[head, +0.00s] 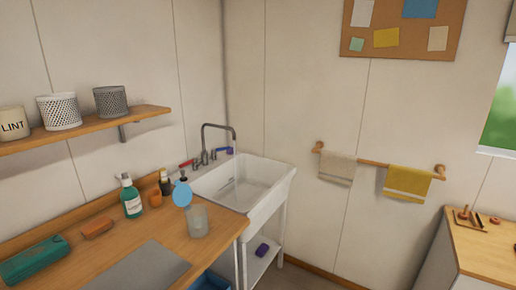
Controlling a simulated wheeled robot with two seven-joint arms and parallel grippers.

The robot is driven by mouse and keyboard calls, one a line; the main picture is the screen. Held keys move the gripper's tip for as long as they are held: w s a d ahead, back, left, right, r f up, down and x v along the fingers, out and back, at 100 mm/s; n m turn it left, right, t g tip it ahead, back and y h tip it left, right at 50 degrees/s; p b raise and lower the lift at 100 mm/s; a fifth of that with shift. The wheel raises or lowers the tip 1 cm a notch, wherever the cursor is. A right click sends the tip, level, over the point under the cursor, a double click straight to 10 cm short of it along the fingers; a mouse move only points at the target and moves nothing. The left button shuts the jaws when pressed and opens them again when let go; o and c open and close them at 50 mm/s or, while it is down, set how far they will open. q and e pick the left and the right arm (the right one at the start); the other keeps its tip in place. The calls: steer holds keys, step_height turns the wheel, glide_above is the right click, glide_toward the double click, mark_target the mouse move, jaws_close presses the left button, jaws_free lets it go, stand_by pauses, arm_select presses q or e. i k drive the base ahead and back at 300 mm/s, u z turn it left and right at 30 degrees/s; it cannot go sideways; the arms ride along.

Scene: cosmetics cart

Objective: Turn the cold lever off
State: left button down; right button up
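A white sink (245,183) stands in the corner at the end of the wooden counter. A grey gooseneck tap (220,128) rises at its back left side. A blue lever (225,150), which looks like the cold one, sits to the right of the tap's base. A red lever (187,163) sits to the left of the base. Both levers are small here, and I cannot tell their exact angle. I cannot make out whether water runs from the spout. Neither of my grippers is in view.
The counter (195,250) holds a green pump bottle (131,197), a clear cup (197,221), a light-blue disc (182,194), an orange block (97,227) and a green case (34,260). A wall shelf (90,130) hangs above. The floor right of the sink looks clear.

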mark_target(214, 150)
steer(key=z, duration=0.65)
steer(key=i, duration=1.45)
steer(key=z, duration=0.3)
